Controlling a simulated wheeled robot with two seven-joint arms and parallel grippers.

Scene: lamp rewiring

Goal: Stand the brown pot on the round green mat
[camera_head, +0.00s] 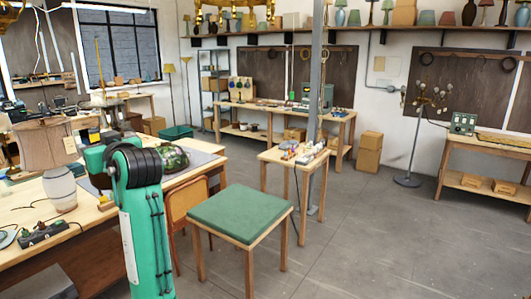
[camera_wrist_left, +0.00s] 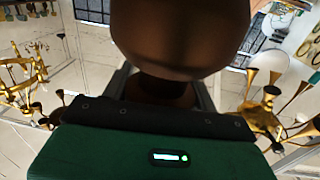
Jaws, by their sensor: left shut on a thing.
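A large brown rounded pot (camera_wrist_left: 180,35) fills the top middle of the left wrist view, dark and close to the camera. It narrows to a neck and a smaller part lower down. My left gripper (camera_wrist_left: 165,90) is shut on the narrow lower part, with a dark finger on each side. In the head view my green left arm stands at the lower left; I cannot make out its fingers or the pot there. I cannot pick out a round green mat with certainty in either view. My right gripper is not in view.
A square green-topped stool (camera_head: 240,213) stands in the middle, with a small wooden table (camera_head: 270,157) behind it. A workbench at left holds a lamp with a pale base (camera_head: 60,187) and a patterned glass shade (camera_head: 172,161). Grey floor (camera_head: 390,240) at right is clear.

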